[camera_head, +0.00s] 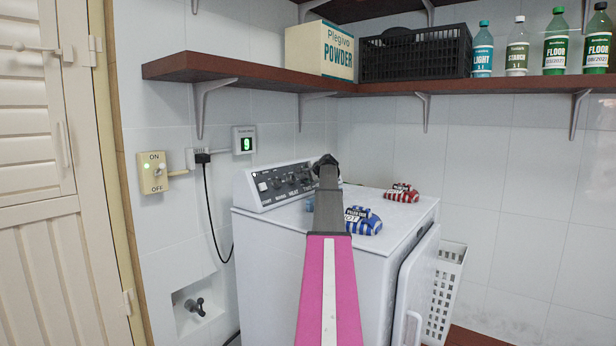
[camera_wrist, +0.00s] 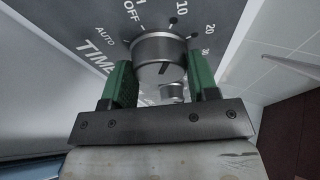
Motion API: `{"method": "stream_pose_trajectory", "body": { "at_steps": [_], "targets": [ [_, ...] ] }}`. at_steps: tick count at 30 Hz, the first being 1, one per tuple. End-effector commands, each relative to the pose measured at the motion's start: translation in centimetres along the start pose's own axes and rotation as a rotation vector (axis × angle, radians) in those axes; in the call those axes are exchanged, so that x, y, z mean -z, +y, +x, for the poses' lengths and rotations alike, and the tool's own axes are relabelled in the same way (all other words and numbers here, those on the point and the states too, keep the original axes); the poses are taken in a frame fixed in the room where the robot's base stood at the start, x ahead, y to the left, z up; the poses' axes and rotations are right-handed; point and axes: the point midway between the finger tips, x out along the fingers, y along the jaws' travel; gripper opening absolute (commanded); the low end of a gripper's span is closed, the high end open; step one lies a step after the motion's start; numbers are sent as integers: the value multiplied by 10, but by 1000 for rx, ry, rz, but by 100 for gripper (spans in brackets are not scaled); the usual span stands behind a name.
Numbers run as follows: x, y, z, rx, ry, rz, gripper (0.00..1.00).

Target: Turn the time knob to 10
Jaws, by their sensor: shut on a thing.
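In the head view, my gripper (camera_head: 326,166) is at the panel's right end, and my arm hides the knob.
Blue packs (camera_head: 362,221) and red packs (camera_head: 402,193) lie on the machine's top. The machine's front door (camera_head: 415,285) stands open beside a white basket (camera_head: 446,290). A wall switch (camera_head: 153,173) is at left. A shelf (camera_head: 250,75) runs above.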

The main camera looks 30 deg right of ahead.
Motion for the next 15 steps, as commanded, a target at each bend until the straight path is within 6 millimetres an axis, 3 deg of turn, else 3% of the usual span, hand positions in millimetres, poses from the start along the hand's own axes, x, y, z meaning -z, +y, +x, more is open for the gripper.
{"method": "stream_pose_trajectory", "body": {
  "at_steps": [15],
  "targets": [
    [0,1,0,-27,0,85,31]
  ]
}}
